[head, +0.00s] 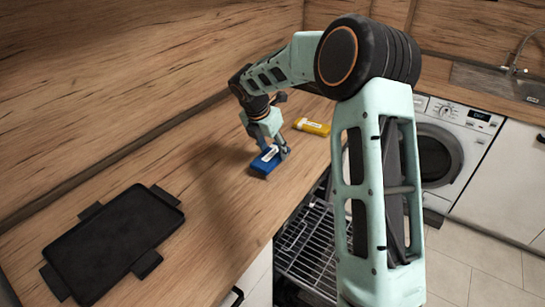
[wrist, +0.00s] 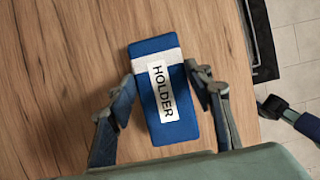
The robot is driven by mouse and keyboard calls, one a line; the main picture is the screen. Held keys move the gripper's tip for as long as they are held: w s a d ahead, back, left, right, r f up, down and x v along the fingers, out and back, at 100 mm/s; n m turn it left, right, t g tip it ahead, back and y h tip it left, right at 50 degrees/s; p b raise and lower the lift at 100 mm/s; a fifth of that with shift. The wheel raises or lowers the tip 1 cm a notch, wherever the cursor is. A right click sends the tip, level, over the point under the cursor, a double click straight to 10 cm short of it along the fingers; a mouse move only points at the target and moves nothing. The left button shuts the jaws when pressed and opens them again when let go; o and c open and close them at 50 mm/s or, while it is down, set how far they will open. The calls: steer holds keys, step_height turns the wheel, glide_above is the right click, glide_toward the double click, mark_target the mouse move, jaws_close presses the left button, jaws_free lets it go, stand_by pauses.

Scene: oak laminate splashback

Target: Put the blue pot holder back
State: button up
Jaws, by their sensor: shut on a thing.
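The blue pot holder (head: 265,161) is a small block with a white label at the front part of the wooden counter. It also shows in the wrist view (wrist: 176,120), where the label reads "HOLDER" and a white band crosses its upper part. My gripper (head: 269,149) is over it, with one finger on each side. In the wrist view my gripper (wrist: 165,98) is shut on its long sides. I cannot tell whether the holder rests on the counter or is slightly raised.
A yellow block with a white label (head: 312,127) lies on the counter behind the gripper. A black griddle tray (head: 113,240) with side handles lies at the left. An open rack (head: 306,248) is below the counter's front edge. Counter between the tray and holder is clear.

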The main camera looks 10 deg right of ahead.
mark_target(271, 153)
steer(key=shift+w+f, duration=0.25)
steer(key=shift+f, duration=0.1)
step_height(271, 153, down, 3)
steer(key=shift+r, duration=0.1)
steer(key=o, duration=1.2)
steer(key=v, duration=1.2)
steer(key=shift+d, duration=0.1)
